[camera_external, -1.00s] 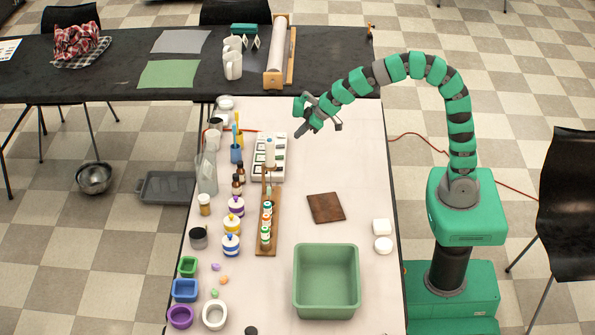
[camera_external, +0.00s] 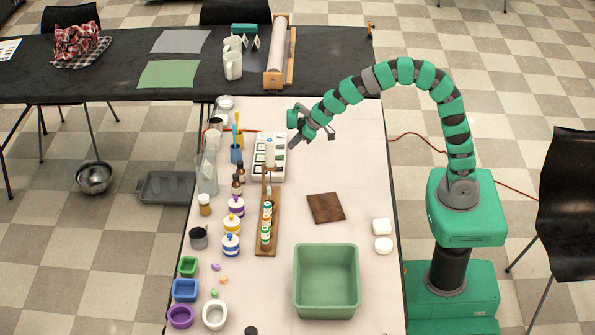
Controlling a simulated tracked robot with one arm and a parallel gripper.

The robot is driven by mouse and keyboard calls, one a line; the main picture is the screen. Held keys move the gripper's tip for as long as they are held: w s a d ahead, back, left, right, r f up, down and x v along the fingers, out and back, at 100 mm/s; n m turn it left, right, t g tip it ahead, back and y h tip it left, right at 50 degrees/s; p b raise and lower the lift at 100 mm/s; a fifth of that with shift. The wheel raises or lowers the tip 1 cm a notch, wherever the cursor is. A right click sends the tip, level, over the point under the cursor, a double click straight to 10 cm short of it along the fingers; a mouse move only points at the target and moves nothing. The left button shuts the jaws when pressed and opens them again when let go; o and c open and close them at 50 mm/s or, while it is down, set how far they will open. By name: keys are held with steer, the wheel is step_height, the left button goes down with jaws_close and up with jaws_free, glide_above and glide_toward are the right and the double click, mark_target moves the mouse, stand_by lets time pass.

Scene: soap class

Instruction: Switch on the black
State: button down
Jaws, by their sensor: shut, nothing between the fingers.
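The task names only "the black", and no black switch can be made out clearly. A white unit (camera_external: 277,177) with dark and green sections lies at the back of the white table; it may carry switches, but they are too small to tell. My gripper (camera_external: 293,143) is above the back of the table, just right of the white unit, pointing down and left. It is shut and empty, and looks apart from the unit, though the exact height cannot be told.
A wooden rack (camera_external: 267,240) with small bottles, a brown square board (camera_external: 326,208) and a green basin (camera_external: 327,281) are nearer the front. Bottles and a blue cup (camera_external: 236,153) line the left side.

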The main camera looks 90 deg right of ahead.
steer(key=b, duration=0.1)
glide_above(279, 168)
steer(key=s, duration=0.2)
step_height(279, 168, down, 5)
steer(key=shift+r, duration=0.1)
step_height(279, 168, down, 4)
steer(key=shift+s+r+b, duration=0.15)
steer(key=shift+r+b, duration=0.05)
steer(key=shift+b, duration=0.6)
steer(key=shift+f, duration=0.25)
steer(key=shift+s+f, duration=0.1)
steer(key=shift+f, duration=0.1)
steer(key=shift+r, duration=0.15)
steer(key=shift+r+p, duration=0.6)
steer(key=shift+r, duration=0.05)
